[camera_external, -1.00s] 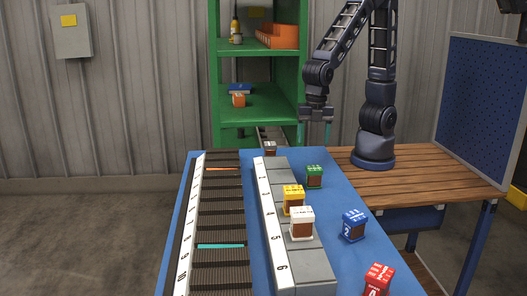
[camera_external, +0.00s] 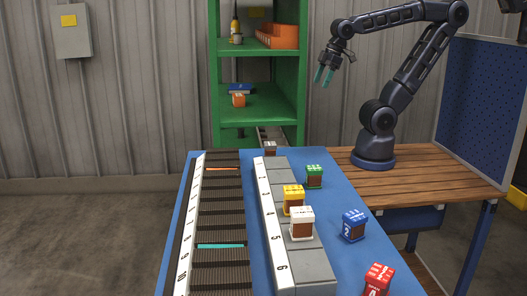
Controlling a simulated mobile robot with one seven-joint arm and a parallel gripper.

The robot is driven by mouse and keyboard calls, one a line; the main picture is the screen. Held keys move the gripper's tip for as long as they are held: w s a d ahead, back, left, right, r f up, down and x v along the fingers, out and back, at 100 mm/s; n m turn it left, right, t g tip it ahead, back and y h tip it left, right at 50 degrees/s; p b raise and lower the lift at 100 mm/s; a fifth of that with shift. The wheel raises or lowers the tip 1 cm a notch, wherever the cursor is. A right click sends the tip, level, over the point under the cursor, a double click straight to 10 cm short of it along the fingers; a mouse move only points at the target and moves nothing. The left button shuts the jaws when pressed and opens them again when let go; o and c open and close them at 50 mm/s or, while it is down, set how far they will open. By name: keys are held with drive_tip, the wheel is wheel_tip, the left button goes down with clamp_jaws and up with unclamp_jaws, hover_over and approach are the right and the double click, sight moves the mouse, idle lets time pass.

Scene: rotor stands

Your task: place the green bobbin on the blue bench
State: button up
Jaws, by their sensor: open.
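The green bobbin (camera_external: 314,176) has a green top and a brown winding. It stands upright on the blue bench (camera_external: 348,197), just right of the grey numbered block row. My gripper (camera_external: 324,77) has teal fingertips. It is open and empty, raised well above the bench in front of the green shelf. It is apart from the green bobbin, high above it.
Yellow (camera_external: 293,199) and white (camera_external: 301,224) bobbins stand on the grey blocks (camera_external: 311,263). Blue (camera_external: 353,226) and red (camera_external: 377,280) ones stand on the bench to the right. A ribbed rack (camera_external: 219,220) fills the left side. A green shelf (camera_external: 301,100) stands behind.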

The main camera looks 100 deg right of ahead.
drive_tip(key=shift+s+d+r+m, duration=0.2)
drive_tip(key=shift+s+d+m, duration=0.75)
drive_tip(key=shift+s, duration=0.15)
idle(0.6)
